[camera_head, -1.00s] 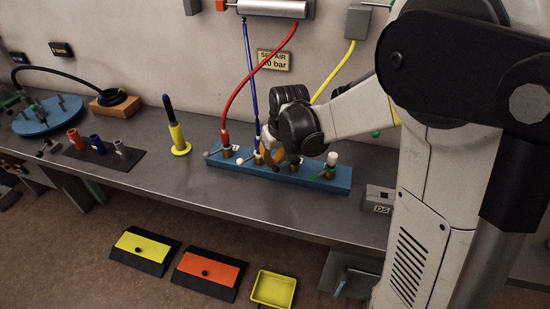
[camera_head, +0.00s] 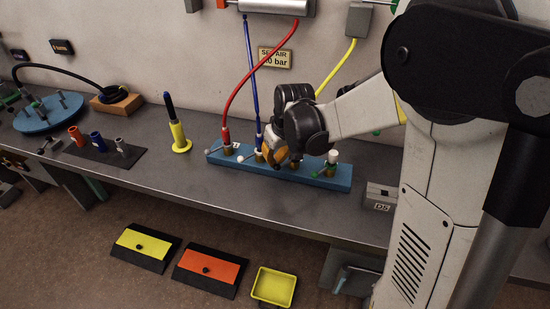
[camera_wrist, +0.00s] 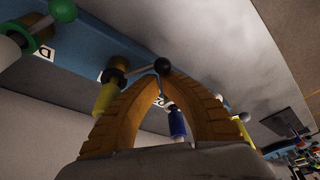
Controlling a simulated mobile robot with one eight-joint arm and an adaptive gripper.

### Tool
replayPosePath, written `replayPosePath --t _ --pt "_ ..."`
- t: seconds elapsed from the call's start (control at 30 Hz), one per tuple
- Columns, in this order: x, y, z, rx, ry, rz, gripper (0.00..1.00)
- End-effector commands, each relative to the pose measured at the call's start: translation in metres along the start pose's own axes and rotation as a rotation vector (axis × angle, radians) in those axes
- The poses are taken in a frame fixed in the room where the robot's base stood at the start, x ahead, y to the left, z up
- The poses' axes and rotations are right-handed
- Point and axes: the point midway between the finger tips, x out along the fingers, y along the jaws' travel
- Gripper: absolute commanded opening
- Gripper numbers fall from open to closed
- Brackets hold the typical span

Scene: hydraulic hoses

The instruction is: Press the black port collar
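The blue port block (camera_head: 338,183) lies on the bench and carries a row of ports with levers. In the wrist view, the black port collar (camera_wrist: 116,66) sits on the block, with a yellow cylindrical part beside it (camera_wrist: 103,98) and a lever ending in a black ball (camera_wrist: 163,66). My gripper (camera_head: 272,158) is over the middle of the block and hides the black port in the head view. In the wrist view its orange fingers (camera_wrist: 160,76) meet at the tips, close to the black ball. Contact cannot be told, and nothing shows clearly held.
A red hose (camera_head: 240,85) and a blue hose (camera_head: 252,80) rise from ports left of my gripper. A green port with a white top (camera_head: 332,160) stands to the right. The front bench strip is clear.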

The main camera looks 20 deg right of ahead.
Motion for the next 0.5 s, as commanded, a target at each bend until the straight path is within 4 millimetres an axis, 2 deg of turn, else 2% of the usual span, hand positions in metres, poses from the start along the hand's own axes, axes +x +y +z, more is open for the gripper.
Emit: replayPosePath --t 0.27,0.5 --pt "-0.002 0.000 0.006 -0.094 0.000 -0.030 0.00" --pt "-0.006 0.001 0.018 -0.279 0.000 -0.090 0.00"
